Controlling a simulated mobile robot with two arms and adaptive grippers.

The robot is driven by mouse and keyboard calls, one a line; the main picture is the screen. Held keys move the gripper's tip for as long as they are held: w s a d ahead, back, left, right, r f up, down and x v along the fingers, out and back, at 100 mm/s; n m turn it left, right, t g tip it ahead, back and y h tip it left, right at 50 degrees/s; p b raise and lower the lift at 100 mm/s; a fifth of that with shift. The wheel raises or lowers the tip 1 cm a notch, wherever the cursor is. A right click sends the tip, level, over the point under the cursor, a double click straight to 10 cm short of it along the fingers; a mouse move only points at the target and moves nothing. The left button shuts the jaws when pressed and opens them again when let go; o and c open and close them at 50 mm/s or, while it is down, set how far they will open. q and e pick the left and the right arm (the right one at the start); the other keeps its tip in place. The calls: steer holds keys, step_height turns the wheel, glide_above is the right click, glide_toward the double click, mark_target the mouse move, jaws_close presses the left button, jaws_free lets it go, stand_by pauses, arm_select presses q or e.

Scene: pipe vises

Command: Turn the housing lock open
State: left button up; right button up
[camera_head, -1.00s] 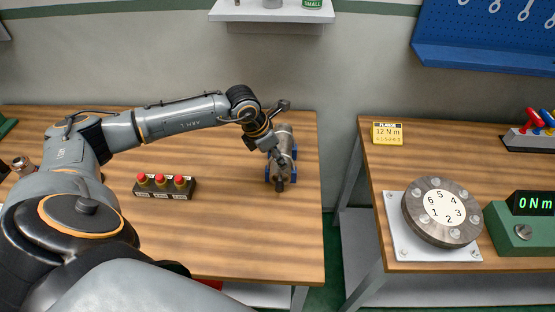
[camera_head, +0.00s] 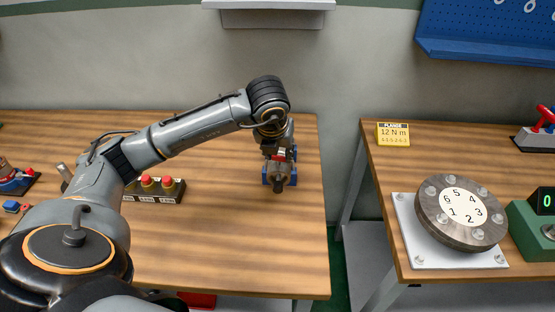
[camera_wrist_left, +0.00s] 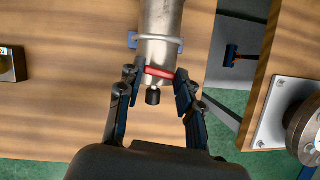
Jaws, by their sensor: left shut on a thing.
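The housing is a grey metal cylinder (camera_wrist_left: 162,18) on the wooden table, lying in a clamp with blue feet (camera_wrist_left: 132,40). A red bar, the lock (camera_wrist_left: 160,72), crosses its near end, and a short black knob (camera_wrist_left: 153,96) sticks out below it. In the head view the housing's near end (camera_head: 278,184) shows below my wrist. My right gripper is out of view.
A box with red buttons (camera_head: 158,189) stands left on the same table. Across a gap, the right table holds a bolted numbered flange (camera_head: 461,212), a yellow card (camera_head: 393,134) and a green display box (camera_head: 530,232). The table's front middle is clear.

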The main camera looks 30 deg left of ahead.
arm_select(q)
steer(key=shift+d+n+b, duration=0.1)
steer(key=shift+n+b, duration=0.45)
steer(key=shift+n, duration=0.35)
steer(key=shift+g+y, duration=0.3)
steer(key=o, duration=1.1)
steer(key=shift+o, duration=0.2)
steer(key=shift+r, duration=0.15)
steer(key=v, duration=1.1)
steer(key=shift+s+r, duration=0.2)
steer(key=shift+r, duration=0.1)
steer(key=shift+d+f, duration=0.15)
